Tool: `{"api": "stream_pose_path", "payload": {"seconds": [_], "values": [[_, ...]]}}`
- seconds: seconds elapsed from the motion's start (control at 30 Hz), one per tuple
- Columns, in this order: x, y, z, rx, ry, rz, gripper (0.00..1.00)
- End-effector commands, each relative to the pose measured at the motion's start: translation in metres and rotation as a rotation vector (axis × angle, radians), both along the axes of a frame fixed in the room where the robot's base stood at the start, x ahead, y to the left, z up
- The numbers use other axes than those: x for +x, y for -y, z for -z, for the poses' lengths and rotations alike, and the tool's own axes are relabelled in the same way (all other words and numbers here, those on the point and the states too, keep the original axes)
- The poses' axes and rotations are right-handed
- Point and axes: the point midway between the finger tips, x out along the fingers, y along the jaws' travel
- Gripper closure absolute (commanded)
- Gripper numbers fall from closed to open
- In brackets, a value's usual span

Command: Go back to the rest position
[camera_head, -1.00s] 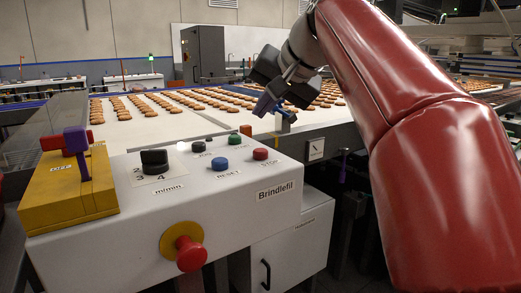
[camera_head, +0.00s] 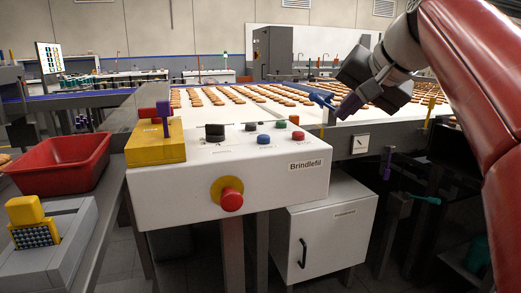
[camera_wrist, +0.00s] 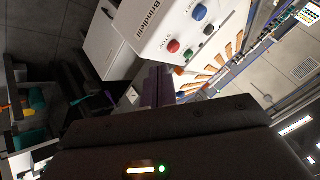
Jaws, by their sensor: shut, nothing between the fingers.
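My gripper (camera_head: 335,104) shows at the upper right of the head view, at the end of my red arm. It is in the air near the front edge of the biscuit conveyor, to the right of the white control box (camera_head: 262,185). In the wrist view my gripper's purple fingers (camera_wrist: 158,86) are together with nothing between them. The control box, marked Brindlefil, also shows at the top of the wrist view (camera_wrist: 172,20), apart from the fingers.
Rows of biscuits (camera_head: 240,96) lie on the pale conveyor behind the box. The box carries a red stop knob (camera_head: 231,199) and a yellow block (camera_head: 157,148). A red bin (camera_head: 62,164) stands at the left. A white cabinet (camera_head: 330,235) is below. The floor shows between the supports.

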Motion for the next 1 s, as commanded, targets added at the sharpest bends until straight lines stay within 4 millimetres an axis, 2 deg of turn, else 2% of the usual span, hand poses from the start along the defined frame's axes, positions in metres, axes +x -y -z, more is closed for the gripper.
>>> {"api": "stream_pose_path", "payload": {"seconds": [0.37,0.57,0.67,0.77,1.0], "values": [[-0.022,-0.003,0.034,-0.052,-0.03,-0.003,1.0],[-0.044,-0.006,0.069,-0.107,-0.056,-0.014,1.0],[-0.06,-0.008,0.094,-0.148,-0.073,-0.025,1.0],[-0.083,-0.009,0.128,-0.203,-0.096,-0.044,1.0],[-0.16,-0.009,0.247,-0.391,-0.153,-0.139,1.0]]}}
